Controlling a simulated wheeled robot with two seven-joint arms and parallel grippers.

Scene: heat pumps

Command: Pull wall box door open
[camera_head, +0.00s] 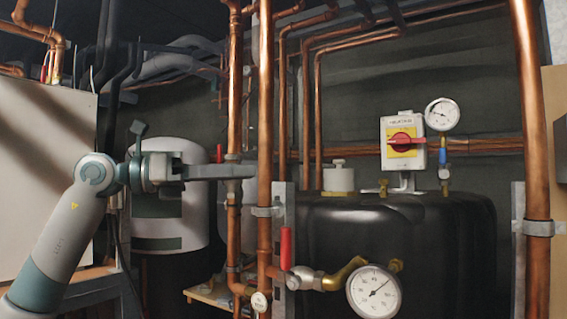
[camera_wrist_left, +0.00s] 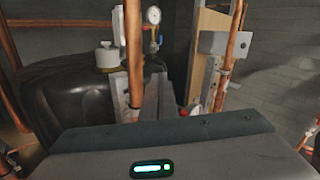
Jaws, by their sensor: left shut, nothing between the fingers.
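My left gripper (camera_head: 240,171) reaches in from the left in the head view. Its fingers are shut and empty, pointing right at the height of the upright copper pipes. Its grey fingers also show in the left wrist view (camera_wrist_left: 160,92). A small grey box with a red rotary handle on a yellow plate (camera_head: 403,141) stands right of the gripper, clearly apart from it. A large pale panel or cabinet (camera_head: 45,165) stands at the far left, behind my left arm. I cannot tell which of these is the wall box, and no opened door is clear. My right gripper is not in view.
Upright copper pipes (camera_head: 264,110) stand close to the gripper tips. A black tank (camera_head: 400,235) fills the lower right, with a dial gauge (camera_head: 373,292) and a red-handled valve (camera_head: 286,248) in front. A white cylinder (camera_head: 165,225) stands behind my arm.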

